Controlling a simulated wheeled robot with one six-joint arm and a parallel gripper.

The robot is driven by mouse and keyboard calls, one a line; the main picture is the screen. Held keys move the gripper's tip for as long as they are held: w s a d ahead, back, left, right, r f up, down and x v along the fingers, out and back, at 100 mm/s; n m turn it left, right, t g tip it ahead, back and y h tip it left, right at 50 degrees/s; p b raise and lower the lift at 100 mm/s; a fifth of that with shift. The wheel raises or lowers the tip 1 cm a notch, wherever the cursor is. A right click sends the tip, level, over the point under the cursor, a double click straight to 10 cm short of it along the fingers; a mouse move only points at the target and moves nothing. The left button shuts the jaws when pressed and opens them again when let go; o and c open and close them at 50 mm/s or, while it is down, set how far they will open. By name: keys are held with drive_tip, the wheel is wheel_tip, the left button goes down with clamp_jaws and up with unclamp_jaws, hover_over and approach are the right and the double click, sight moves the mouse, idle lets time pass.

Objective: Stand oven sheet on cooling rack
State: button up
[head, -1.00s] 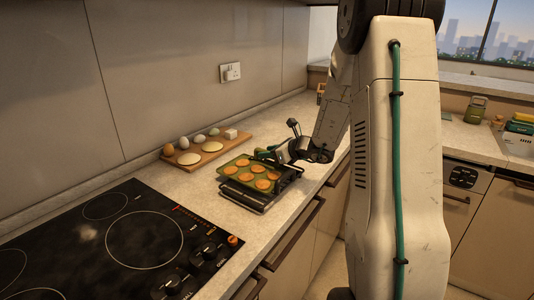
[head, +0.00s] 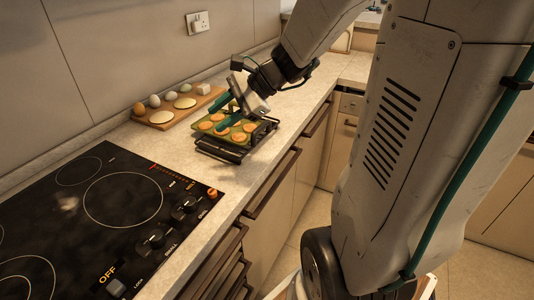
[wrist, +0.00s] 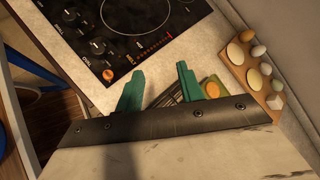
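The oven sheet (head: 230,133) is a green tray with several round orange-brown cookies on it. It rests on top of the dark cooling rack (head: 220,152) on the counter, seemingly level. My gripper (head: 232,106) is just above the sheet, its green fingers pointing down and hiding part of it. In the wrist view the fingers of my gripper (wrist: 160,70) are spread apart with nothing held between them. Part of the sheet (wrist: 221,84) shows right of the right finger, and dark rack bars show between the fingers. Whether a finger touches the sheet is unclear.
A black cooktop (head: 110,205) lies left of the rack. A wooden board (head: 180,110) with eggs, pale discs and a white block stands behind, near the wall. The counter's front edge runs close to the rack. Bare counter (head: 335,73) lies beyond on the right.

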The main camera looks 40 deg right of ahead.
drive_tip(key=s+a+r+n+g+h, duration=0.1)
drive_tip(key=s+a+n+g+h, duration=0.2)
drive_tip(key=s+n, duration=0.35)
drive_tip(key=s+a+n+g, duration=0.2)
drive_tip(key=s+a+n, duration=0.3)
drive_tip(key=s, duration=0.2)
drive_tip(key=s+d+n+h, duration=0.3)
drive_tip(key=s+n+h, duration=0.2)
drive_tip(key=s+n, duration=0.2)
drive_tip(key=shift+s+r, duration=0.15)
drive_tip(key=shift+s, duration=0.3)
drive_tip(key=shift+a, duration=0.1)
